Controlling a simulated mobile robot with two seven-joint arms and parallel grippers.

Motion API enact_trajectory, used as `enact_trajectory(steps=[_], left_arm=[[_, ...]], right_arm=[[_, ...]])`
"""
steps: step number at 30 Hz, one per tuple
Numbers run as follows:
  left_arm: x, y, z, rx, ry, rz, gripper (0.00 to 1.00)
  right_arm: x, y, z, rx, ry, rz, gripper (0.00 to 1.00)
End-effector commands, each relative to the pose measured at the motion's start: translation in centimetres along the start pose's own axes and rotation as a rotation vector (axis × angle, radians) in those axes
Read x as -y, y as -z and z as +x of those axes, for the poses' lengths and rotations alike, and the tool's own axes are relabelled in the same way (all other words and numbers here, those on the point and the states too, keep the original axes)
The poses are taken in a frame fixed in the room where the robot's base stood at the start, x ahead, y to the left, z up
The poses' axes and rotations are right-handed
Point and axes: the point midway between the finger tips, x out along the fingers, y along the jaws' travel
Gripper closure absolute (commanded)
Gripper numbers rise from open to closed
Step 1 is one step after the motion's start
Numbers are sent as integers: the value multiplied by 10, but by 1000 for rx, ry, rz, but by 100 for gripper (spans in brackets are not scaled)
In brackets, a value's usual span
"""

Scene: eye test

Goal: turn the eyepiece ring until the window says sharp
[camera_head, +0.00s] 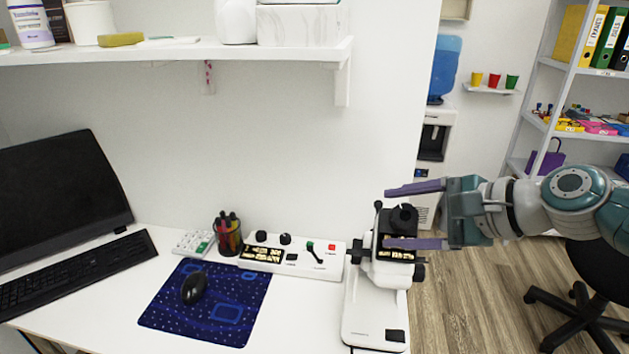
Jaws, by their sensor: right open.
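A white instrument (375,305) with black knobs stands at the right end of the white desk. Its black round eyepiece ring (404,218) is near the top. My right gripper (387,217) comes in from the right with its two purple fingers wide apart, one above and one below the ring in the picture. I see no grip on the ring; whether a finger touches it I cannot tell. A lit yellow panel (397,255) sits below the ring, partly behind the lower finger. A small dark window (396,336) is on the base; I cannot read either. My left gripper is out of view.
A white control box (318,262) with knobs and a green lever stands left of the instrument. A pen cup (228,236), mouse (194,288) on a blue mat (165,312), keyboard (75,272) and monitor (60,195) fill the left. A shelf (180,52) hangs above.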

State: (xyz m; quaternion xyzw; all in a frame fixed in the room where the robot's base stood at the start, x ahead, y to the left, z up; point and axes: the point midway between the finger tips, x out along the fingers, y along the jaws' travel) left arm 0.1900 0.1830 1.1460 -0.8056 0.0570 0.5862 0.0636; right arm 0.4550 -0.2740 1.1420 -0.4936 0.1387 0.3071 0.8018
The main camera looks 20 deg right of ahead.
Motion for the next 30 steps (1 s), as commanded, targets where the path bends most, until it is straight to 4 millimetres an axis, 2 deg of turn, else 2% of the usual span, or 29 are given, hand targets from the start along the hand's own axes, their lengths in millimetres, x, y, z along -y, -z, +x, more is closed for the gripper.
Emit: enact_trajectory(steps=[5, 15, 21, 30], left_arm=[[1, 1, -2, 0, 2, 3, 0], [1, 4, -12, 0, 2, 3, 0], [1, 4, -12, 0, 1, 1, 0], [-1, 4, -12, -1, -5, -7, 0]], right_arm=[[0, 0, -7, -1, 0, -1, 23], [-1, 1, -67, -3, -4, -3, 23], [-1, 0, -91, -1, -1, -1, 23], [0, 0, -100, 0, 0, 0, 23]])
